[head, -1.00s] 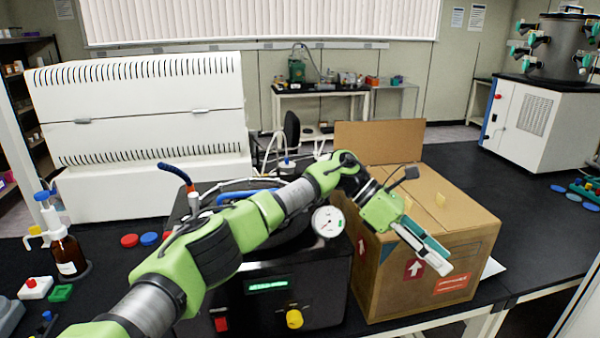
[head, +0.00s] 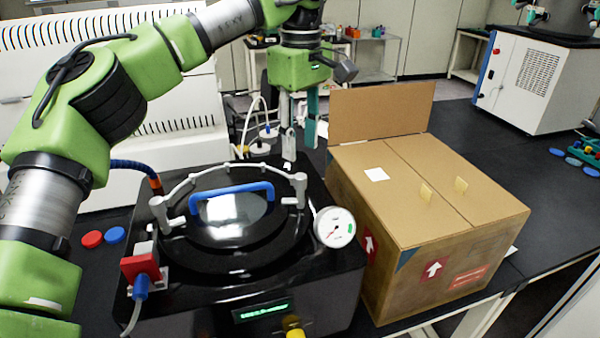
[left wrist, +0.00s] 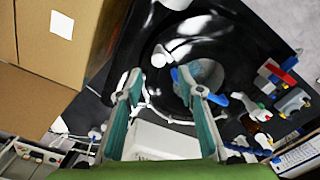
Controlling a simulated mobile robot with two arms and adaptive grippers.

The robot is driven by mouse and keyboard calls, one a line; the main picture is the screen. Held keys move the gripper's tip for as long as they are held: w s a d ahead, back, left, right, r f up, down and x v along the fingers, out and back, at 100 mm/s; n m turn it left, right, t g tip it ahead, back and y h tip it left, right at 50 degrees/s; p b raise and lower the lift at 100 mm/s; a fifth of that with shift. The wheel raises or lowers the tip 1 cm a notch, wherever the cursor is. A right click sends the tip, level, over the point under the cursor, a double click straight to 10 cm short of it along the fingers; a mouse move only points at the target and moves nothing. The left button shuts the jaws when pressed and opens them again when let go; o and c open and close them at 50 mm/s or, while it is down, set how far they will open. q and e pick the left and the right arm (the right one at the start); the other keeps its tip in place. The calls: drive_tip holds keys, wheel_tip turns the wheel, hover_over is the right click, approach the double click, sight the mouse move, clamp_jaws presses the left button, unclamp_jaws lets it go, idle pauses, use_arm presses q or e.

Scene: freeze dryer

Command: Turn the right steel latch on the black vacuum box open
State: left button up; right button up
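The black vacuum box (head: 335,275) stands on the dark bench with its round black lid (head: 235,222) and blue handle (head: 230,190). The right steel latch (head: 299,188) sits upright at the lid's right edge; it also shows between the fingers' far ends in the left wrist view (left wrist: 160,57). The left steel latch (head: 164,212) is on the opposite edge. My left gripper (head: 302,142) points down, open and empty, above and behind the right latch, apart from it. In the left wrist view its fingers (left wrist: 161,92) are wide apart. My right gripper is not in view.
A large cardboard box (head: 430,195) with a raised flap stands close on the right. A pressure gauge (head: 335,228) sticks out beside the right latch. A red valve (head: 140,265) with a blue hose fitting is at the box's left. A white machine (head: 100,110) stands behind.

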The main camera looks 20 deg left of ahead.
sight(300, 175)
use_arm(q)
wheel_tip(300, 175, down, 7)
drive_tip(key=shift+w+a+r+p, duration=0.1)
drive_tip(key=shift+w+r+p, duration=0.1)
drive_tip(key=shift+p, duration=0.35)
drive_tip(key=shift+f, duration=0.8)
clamp_jaws()
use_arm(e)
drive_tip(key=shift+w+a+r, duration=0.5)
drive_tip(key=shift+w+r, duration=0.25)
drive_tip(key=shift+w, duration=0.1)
